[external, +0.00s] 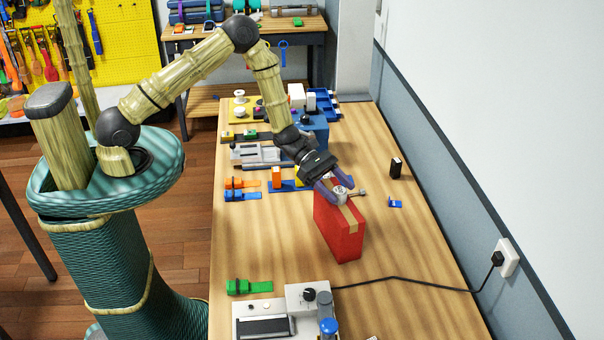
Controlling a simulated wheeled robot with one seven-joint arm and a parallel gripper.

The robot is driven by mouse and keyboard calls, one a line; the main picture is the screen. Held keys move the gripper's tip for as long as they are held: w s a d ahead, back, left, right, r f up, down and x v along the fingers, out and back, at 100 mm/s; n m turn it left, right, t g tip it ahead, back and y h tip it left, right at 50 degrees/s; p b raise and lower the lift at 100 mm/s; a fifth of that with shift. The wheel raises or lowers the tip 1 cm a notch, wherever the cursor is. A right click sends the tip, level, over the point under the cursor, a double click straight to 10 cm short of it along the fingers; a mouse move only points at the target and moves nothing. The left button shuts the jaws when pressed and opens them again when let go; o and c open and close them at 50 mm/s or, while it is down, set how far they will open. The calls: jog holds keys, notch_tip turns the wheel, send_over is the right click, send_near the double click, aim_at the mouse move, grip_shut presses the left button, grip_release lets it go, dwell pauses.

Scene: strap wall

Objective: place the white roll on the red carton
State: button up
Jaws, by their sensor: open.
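The red carton (338,228) stands upright on the wooden table, with a tan strip over its top and down one side. My gripper (335,187) is open just above the carton's top, pointing down at it. A small white round thing (340,194), which looks like the white roll, is at the carton's top between or just beside the fingers. The fingers partly hide it, and I cannot tell whether it touches the carton or a finger.
A white machine (258,321) with a dark cable stands at the front. A green strap piece (249,287) lies behind it. Orange and blue straps (243,196) lie at left. A dark upright block (396,168) and a small blue piece (395,203) stand at right.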

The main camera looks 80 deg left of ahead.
jog(key=b+v, duration=0.2)
jog(key=v, duration=0.7)
jog(key=shift+s, duration=0.15)
jog(key=s+d+r+m+g+y, duration=0.1)
jog(key=s+d+m+g, duration=0.25)
jog(key=s+m, duration=0.25)
jog(key=s+d+r+m+g+y, duration=0.1)
jog(key=s+d+m+g, duration=0.1)
jog(key=s+m+g, duration=0.4)
jog(key=s+a+r+m+t+y, duration=0.1)
jog(key=s+a+r+m+y, duration=0.1)
jog(key=m, duration=0.5)
jog(key=s+a+r+m+t+y, duration=0.2)
jog(key=s+a+r+m+y, duration=0.1)
jog(key=s+m+y, duration=0.3)
jog(key=shift+s+a+r+m, duration=0.3)
jog(key=shift+s+r+m, duration=0.25)
jog(key=shift+r, duration=0.1)
jog(key=shift+t, duration=0.25)
